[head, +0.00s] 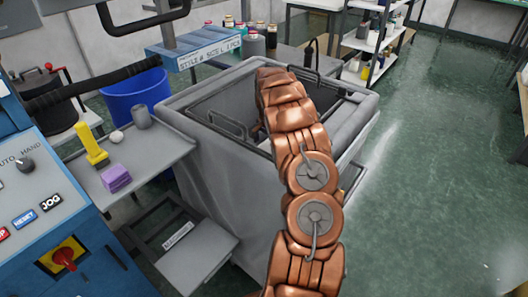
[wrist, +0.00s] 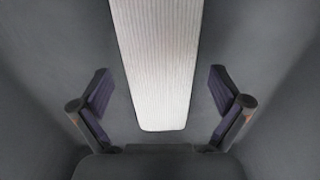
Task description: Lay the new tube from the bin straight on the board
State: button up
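The bin (head: 215,150) is a large grey fabric-sided cart in the middle of the head view. My copper-coloured arm reaches over its near side and down into it, so my gripper is hidden there. In the wrist view, the new tube (wrist: 155,60) is a pale, ribbed, flat strip lying on the dark grey bin lining. It runs from the top edge to a squared end low in the picture. My gripper (wrist: 160,92) is open, with one finger on each side of the tube and a gap on both sides. I cannot tell which surface is the board.
A grey side table (head: 150,160) left of the bin holds a yellow tool (head: 92,150), a purple block (head: 116,179) and a grey cup (head: 141,116). A low grey platform (head: 195,262) stands below. A blue control panel (head: 50,190) is at left. Floor at right is clear.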

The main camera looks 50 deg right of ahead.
jog(key=c, duration=0.9)
